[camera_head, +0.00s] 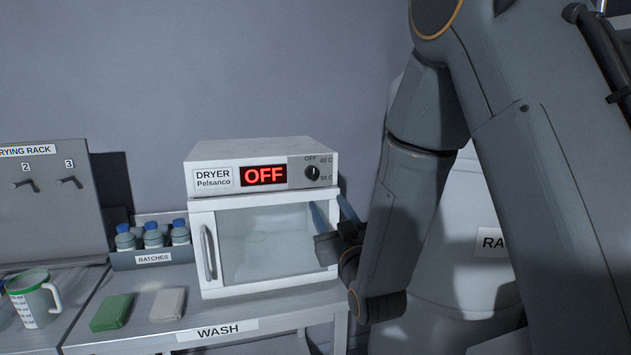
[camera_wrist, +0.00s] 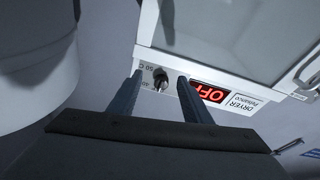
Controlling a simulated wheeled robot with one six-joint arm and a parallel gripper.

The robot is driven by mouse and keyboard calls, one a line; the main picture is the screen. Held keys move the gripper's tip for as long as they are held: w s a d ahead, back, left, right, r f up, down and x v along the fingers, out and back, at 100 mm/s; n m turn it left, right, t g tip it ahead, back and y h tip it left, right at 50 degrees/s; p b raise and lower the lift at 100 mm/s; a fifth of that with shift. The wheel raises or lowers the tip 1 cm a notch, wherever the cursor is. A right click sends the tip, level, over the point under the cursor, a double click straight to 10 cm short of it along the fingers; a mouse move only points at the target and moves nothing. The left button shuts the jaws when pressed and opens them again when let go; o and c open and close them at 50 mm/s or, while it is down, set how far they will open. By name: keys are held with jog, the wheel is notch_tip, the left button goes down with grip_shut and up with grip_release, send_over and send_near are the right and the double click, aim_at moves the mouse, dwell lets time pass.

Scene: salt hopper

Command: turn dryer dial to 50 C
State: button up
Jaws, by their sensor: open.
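The white dryer (camera_head: 262,190) stands on the bench in the head view, its door shut and its red display (camera_head: 264,175) reading OFF. The dark dial (camera_head: 312,173) sits at the right of the display, with OFF, 40 C and 50 C marks around it. My gripper (camera_head: 330,212) is in front of the dryer's right side, below the dial in the head view. In the wrist view my gripper (camera_wrist: 160,80) is open, and the dial (camera_wrist: 160,78) shows between its two blue fingers. The fingers appear apart from the dial; the exact distance is unclear.
A rack of blue-capped bottles (camera_head: 152,235) stands left of the dryer. A green pad (camera_head: 112,312) and a pale pad (camera_head: 168,304) lie on the bench (camera_head: 280,308). A white jug (camera_head: 33,297) is at far left. A large pale drum (camera_head: 465,270) stands right.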

aim_at(314, 177)
jog(key=shift+t+y, duration=0.5)
jog(key=shift+t, duration=0.3)
jog(key=w+a+r+p, duration=0.1)
jog(key=w, duration=0.1)
jog(key=w+a+r+p, duration=0.1)
jog(key=w+r, duration=0.1)
jog(key=w+a+r+p, duration=0.1)
jog(key=r, duration=0.1)
jog(key=shift+w+a, duration=0.1)
jog(key=shift+w, duration=0.3)
jog(key=shift+c, duration=0.6)
jog(key=c, duration=1)
jog(key=shift+o, duration=0.2)
